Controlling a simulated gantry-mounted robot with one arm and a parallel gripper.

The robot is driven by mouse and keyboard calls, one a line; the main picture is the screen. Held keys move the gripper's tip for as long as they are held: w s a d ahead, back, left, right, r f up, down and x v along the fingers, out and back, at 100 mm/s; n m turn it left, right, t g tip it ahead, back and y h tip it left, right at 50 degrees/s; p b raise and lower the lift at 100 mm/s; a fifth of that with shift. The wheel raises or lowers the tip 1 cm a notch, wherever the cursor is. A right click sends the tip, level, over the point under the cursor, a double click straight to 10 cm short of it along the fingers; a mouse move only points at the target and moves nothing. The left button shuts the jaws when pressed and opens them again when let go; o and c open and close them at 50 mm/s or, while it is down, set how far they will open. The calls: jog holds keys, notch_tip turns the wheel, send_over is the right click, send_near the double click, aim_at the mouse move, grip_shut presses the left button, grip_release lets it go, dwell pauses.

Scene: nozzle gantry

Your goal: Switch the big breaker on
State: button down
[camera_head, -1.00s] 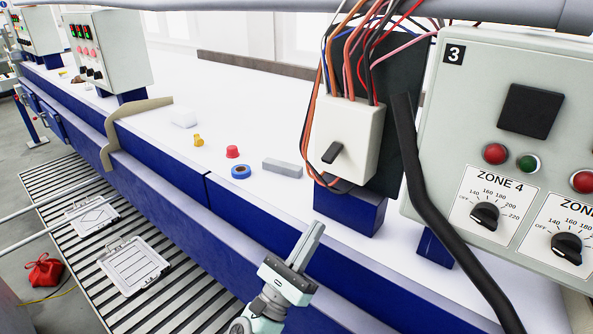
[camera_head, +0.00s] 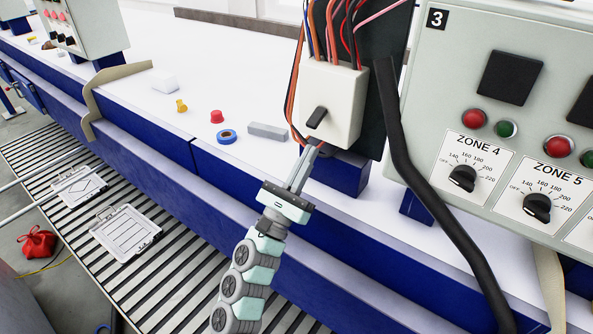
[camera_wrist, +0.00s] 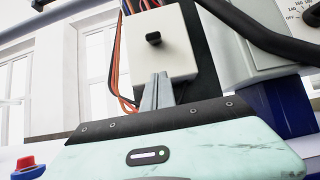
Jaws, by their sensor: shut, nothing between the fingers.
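The big breaker is a white box (camera_head: 343,88) with a black lever (camera_head: 317,117) on its front, and wires run into its top. In the head view the lever leans, its upper end to the right. My gripper (camera_head: 313,146) is shut and empty, its fingertips just below the box's lower edge in the picture. In the wrist view the breaker box (camera_wrist: 178,42) stands ahead, with its black lever (camera_wrist: 153,38) above my fingertips (camera_wrist: 161,75). The fingertips overlap the box's lower front there. I cannot tell whether they touch it.
A thick black cable (camera_head: 403,165) hangs right of the breaker, before a control panel (camera_head: 467,98) with knobs and buttons.

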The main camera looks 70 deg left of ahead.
aim_at(316, 118)
jog(key=shift+x, duration=1.2)
jog(key=s+r+p, duration=0.1)
jog(key=d+r+p, duration=0.1)
jog(key=r, duration=0.1)
jog(key=shift+s+d+p, duration=0.1)
jog(key=shift+s+p, duration=0.2)
jog(key=shift+s, duration=0.1)
